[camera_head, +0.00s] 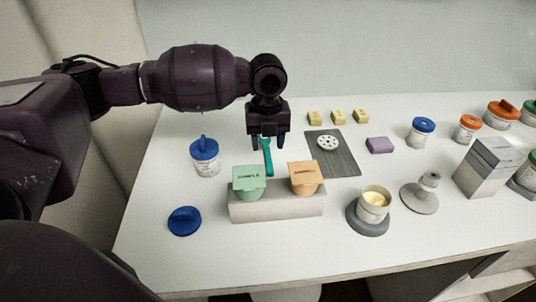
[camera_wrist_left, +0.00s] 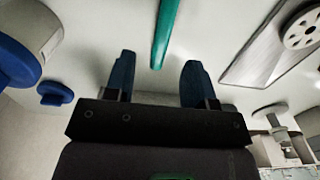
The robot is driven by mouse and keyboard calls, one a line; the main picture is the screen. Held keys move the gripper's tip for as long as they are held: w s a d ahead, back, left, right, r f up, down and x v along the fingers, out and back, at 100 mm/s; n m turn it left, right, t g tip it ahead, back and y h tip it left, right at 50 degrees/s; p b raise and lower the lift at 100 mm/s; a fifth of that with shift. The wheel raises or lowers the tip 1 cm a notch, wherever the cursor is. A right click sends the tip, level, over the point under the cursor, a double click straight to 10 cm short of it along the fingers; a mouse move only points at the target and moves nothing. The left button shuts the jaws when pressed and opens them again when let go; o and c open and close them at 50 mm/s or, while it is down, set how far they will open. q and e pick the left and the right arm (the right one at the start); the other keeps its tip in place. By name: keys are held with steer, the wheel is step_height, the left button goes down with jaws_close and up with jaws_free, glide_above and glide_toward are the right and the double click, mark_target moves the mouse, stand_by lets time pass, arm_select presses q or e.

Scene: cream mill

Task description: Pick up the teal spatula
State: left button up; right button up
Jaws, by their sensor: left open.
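The teal spatula (camera_head: 267,156) lies on the white table behind the pale block that holds two sample cups, its long side pointing away from the front edge. My left gripper (camera_head: 268,143) is above the spatula's far part, with its fingers pointing down. In the left wrist view the spatula (camera_wrist_left: 165,32) shows as a teal strip ahead of the gap between the fingertips (camera_wrist_left: 157,72). The fingers are apart with nothing between them. My left gripper hides the spatula's far end in the head view. My right gripper is not in view.
A blue-lidded jar (camera_head: 205,160) stands to the left and a blue lid (camera_head: 185,220) lies in front of it. The block (camera_head: 278,207) with a green cup (camera_head: 249,181) and an orange cup (camera_head: 307,177) is close in front. A grey mat (camera_head: 345,160) lies to the right.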

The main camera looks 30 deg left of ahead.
mark_target(268, 158)
arm_select(q)
step_height(268, 158, down, 5)
steer(key=shift+f+b, duration=0.1)
steer(key=shift+b, duration=0.4)
jaws_close()
